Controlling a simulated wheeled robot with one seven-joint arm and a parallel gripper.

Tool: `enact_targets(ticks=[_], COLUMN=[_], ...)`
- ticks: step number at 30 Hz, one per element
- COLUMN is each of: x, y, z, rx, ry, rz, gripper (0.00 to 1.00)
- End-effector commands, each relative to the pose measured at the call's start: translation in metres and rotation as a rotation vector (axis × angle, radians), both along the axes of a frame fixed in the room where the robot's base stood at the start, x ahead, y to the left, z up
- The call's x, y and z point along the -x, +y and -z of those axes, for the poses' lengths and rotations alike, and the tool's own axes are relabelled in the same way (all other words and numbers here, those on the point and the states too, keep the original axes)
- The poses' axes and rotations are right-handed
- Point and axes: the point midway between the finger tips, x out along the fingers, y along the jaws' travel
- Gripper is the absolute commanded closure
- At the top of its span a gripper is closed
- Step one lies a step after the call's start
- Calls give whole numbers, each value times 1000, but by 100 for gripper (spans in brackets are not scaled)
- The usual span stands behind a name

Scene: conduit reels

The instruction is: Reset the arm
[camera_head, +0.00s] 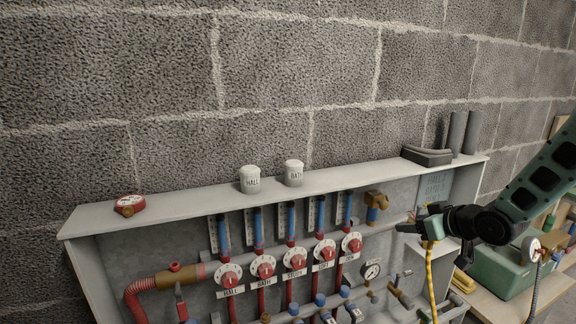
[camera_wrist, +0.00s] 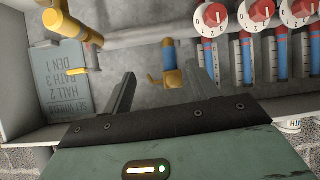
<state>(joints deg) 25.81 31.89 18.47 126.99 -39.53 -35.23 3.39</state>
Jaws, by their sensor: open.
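My gripper (camera_head: 415,222) is at the right part of the manifold cabinet (camera_head: 90,221), in front of its back panel. In the wrist view my gripper (camera_wrist: 160,88) has its two dark fingers spread apart with nothing between them. A brass fitting (camera_wrist: 171,66) shows beyond the fingers, and I cannot tell how near it is. The same fitting (camera_head: 375,206) is left of my gripper in the head view. My arm reaches in from the right edge.
White caps marked HALL (camera_head: 250,180) and BATH (camera_head: 293,173) stand on the cabinet top, with a red-and-white round piece (camera_head: 129,205) at left. Several red dials (camera_head: 295,258) line the manifold. A green case (camera_head: 503,268) is at right.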

Motion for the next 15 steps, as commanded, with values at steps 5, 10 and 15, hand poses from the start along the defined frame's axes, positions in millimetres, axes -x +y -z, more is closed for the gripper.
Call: enact_targets(ticks=[5, 10, 15], x=[76, 184, 290], y=[102, 159, 183], z=[-30, -50, -68], rx=[149, 270, 365], ry=[268, 517, 725], rz=[-51, -98, -156], gripper=[41, 41, 41])
